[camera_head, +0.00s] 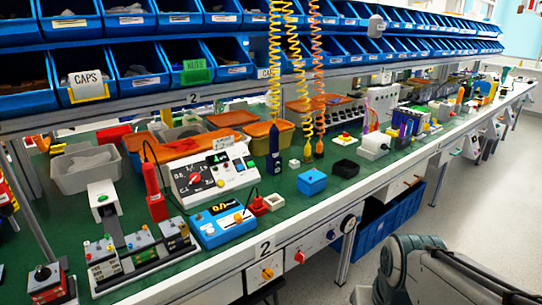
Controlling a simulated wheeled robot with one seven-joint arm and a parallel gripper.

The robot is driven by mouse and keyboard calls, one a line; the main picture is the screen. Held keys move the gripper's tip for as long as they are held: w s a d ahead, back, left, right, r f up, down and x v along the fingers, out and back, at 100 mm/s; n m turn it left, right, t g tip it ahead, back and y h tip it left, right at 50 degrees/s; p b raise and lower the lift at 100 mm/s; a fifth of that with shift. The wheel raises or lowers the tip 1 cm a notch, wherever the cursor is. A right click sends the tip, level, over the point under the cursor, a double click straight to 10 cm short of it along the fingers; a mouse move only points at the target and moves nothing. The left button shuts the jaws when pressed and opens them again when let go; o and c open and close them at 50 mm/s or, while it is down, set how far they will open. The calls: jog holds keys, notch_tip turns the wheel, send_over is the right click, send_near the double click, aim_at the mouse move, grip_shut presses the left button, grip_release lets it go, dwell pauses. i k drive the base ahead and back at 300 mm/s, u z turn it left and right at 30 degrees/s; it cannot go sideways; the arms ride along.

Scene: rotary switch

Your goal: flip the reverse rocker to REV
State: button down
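I cannot make out a rocker marked REV; any such lettering is too small to read. A white sloped control box (212,178) stands on the green bench, with a red rotary knob (195,180) on its left and small green and blue parts on its right. In front of it is a blue box (221,224) with a lit yellow display and an orange knob (238,217). The bench's front edge carries an orange switch (267,273) and a red knob (299,257). My gripper is out of view; only part of my arm shows at lower right.
A red upright tool (154,190) with a black cord stands left of the white box. A dark blue driver (274,150) hangs on a yellow coil to its right. A small blue box (312,182) sits farther right. Blue bins (150,60) overhang the bench. The floor (460,185) at right is clear.

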aim_at(238, 161)
jog(key=u, duration=0.5)
jog(key=i, duration=0.9)
jog(key=u, duration=0.85)
